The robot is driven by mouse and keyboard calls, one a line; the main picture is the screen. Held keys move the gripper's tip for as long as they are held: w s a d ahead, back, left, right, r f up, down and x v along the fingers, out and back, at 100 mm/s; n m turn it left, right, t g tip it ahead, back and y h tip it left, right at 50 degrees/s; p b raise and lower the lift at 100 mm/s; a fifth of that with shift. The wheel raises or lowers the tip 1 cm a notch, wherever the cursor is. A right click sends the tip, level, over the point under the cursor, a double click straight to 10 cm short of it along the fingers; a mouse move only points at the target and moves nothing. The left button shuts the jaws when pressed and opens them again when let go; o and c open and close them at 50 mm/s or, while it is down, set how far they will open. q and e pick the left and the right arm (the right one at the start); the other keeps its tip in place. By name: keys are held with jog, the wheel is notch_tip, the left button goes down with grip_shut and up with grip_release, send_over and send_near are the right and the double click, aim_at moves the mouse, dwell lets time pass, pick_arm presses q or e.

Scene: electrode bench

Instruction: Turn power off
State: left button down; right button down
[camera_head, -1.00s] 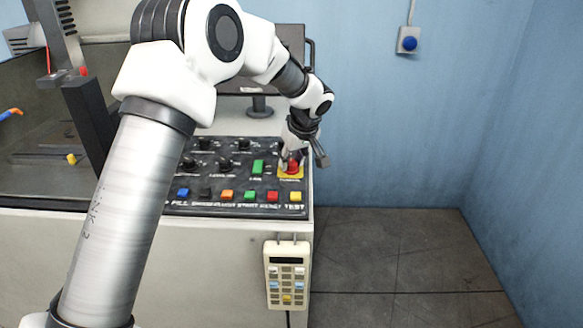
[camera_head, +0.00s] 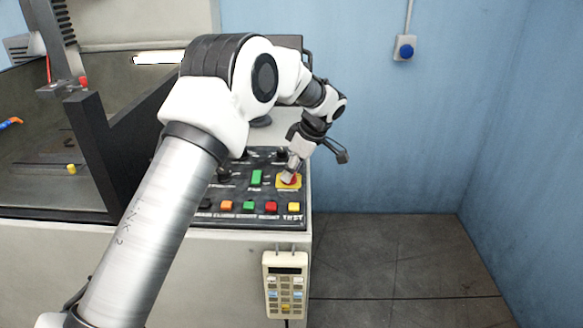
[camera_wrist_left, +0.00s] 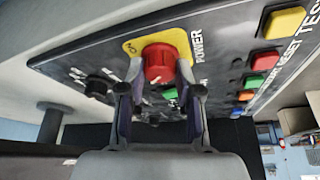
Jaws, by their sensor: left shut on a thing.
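The red power knob (camera_wrist_left: 158,62) sits on a yellow plate (camera_wrist_left: 130,47) marked POWER and ON in the left wrist view. In the head view the knob (camera_head: 291,179) is at the right end of the black control panel (camera_head: 262,212), partly covered by my fingers. My left gripper (camera_wrist_left: 158,76) is shut on the knob, one finger on each side of it. In the head view the gripper (camera_head: 295,163) comes down onto the knob from above, tilted. My right gripper is not in view.
A green switch (camera_head: 256,178) is left of the knob, and a row of coloured buttons, including a yellow one (camera_head: 293,207), lies in front. A keypad handset (camera_head: 285,284) hangs on the cabinet front. A blue wall button (camera_head: 405,48) is at back right. Floor to the right is clear.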

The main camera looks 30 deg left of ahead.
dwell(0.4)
pick_arm(q)
jog(key=c, duration=0.8)
grip_release()
jog(key=v, duration=1.2)
jog(key=shift+a, duration=0.1)
